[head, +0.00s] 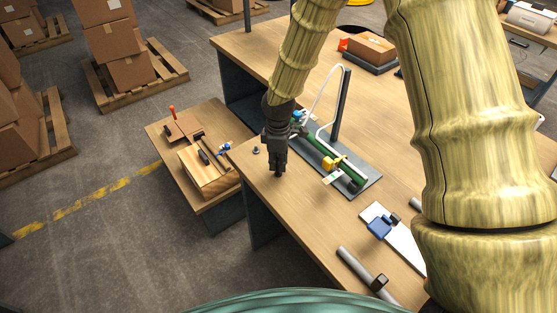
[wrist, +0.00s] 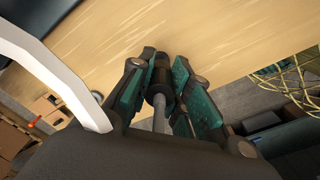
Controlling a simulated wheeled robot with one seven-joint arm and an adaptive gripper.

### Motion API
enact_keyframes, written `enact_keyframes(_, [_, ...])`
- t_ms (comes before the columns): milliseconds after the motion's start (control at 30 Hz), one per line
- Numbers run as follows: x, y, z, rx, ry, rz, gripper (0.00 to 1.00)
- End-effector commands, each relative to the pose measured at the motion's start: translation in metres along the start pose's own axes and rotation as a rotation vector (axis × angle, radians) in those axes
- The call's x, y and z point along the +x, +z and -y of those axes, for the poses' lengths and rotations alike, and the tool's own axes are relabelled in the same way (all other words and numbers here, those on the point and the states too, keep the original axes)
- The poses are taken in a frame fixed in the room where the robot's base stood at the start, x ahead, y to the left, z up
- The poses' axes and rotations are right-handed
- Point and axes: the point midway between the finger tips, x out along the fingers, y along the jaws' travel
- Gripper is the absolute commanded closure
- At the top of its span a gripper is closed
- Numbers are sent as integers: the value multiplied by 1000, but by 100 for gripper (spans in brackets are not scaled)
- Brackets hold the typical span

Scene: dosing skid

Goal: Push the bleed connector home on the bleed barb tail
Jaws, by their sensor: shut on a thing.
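My gripper (head: 277,165) points down beside the left end of the skid, over the near left part of the large table. In the wrist view my gripper (wrist: 157,72) is shut on a dark cylindrical fitting, which looks like the bleed connector (wrist: 160,80). A grey round stem (wrist: 160,118) runs from it between the fingers. The skid has a grey baseplate (head: 366,190), a green pipe (head: 317,147) with a yellow part (head: 331,163), and a white hose (head: 318,95). I cannot make out the bleed barb tail, or whether the connector touches it.
A dark post (head: 341,105) stands on the skid. A blue clamp-like part (head: 379,228) on a white plate and a grey bar (head: 362,269) lie nearer on the table. A lower side table (head: 222,205) holds a wooden block. Bare tabletop lies in front of my gripper.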

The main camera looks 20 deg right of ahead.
Motion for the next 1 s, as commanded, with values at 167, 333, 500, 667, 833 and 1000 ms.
enact_keyframes(167, [4,0,0,0,0,0,100])
enact_keyframes(333, [7,0,0,0,0,0,100])
enact_keyframes(500, [10,0,0,0,0,0,100])
enact_keyframes(667, [13,0,0,0,0,0,100])
enact_keyframes(833, [16,0,0,0,0,0,100])
enact_keyframes(1000, [20,0,0,0,0,0,100])
